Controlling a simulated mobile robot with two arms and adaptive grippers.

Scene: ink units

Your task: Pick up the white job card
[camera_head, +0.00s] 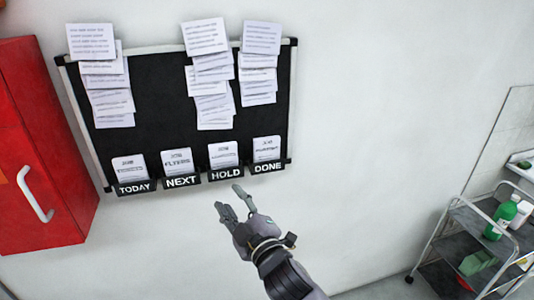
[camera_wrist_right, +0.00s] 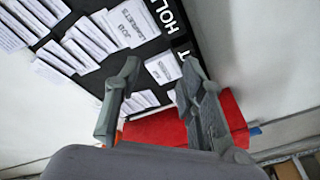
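White job cards stand in a row of black labelled pockets at the bottom of a black wall board (camera_head: 160,115). One is in the TODAY pocket (camera_head: 130,166), one in the second pocket (camera_head: 177,161), one in HOLD (camera_head: 223,154) and one in DONE (camera_head: 267,148). I cannot tell which one the task means. My right gripper (camera_head: 229,196) is open and empty, just below the HOLD pocket. My left gripper is not in view.
Several overlapping paper sheets (camera_head: 105,85) hang on the upper board. A red cabinet (camera_head: 35,150) stands left of the board. The wall between board and cart is clear.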

